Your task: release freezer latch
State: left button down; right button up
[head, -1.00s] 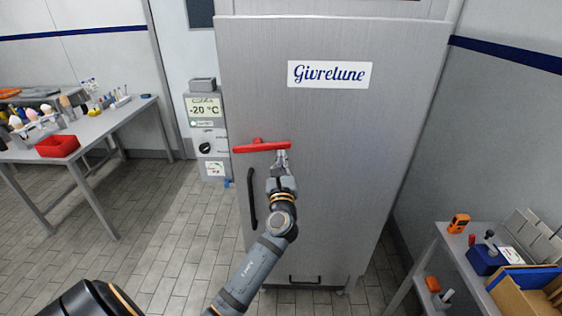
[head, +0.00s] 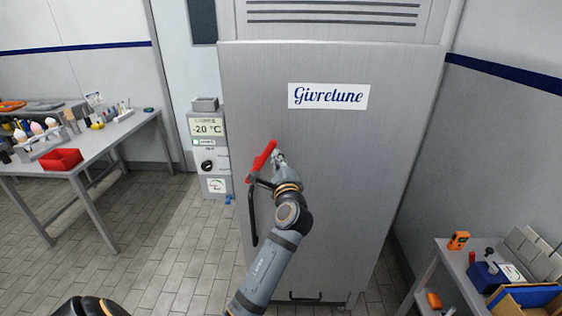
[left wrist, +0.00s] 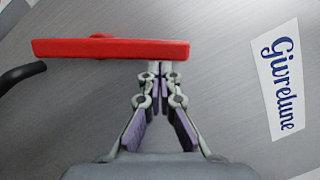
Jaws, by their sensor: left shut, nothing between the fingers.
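The red freezer latch (head: 261,161) is a bar on the left side of the grey freezer door (head: 350,170). In the head view it stands steeply tilted, its upper end to the right. My left gripper (head: 279,156) is shut and empty, just right of the latch's upper half. In the left wrist view the latch (left wrist: 100,48) crosses the top, and the shut fingertips (left wrist: 157,68) are at the edge of its right part, touching or very close. The door looks closed. My right gripper is out of view.
A control box (head: 208,155) reading -20 °C stands left of the freezer.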

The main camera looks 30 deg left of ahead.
pick_arm(q)
jog(key=n, duration=0.1)
jog(key=a+r+n+p, duration=0.1)
jog(key=shift+s+a+r+n+g, duration=0.1)
jog(key=shift+s+r+n+g, duration=0.2)
jog(key=shift+s+n, duration=0.1)
jog(key=shift+s+a+r+p, duration=0.15)
jog(key=shift+a+r+p, duration=0.05)
jog(key=shift+a+p, duration=0.15)
jog(key=shift+r, duration=0.3)
notch_tip(320, 180, up, 9)
send_over(269, 146)
jog(key=v, duration=0.2)
jog(key=shift+r, duration=0.2)
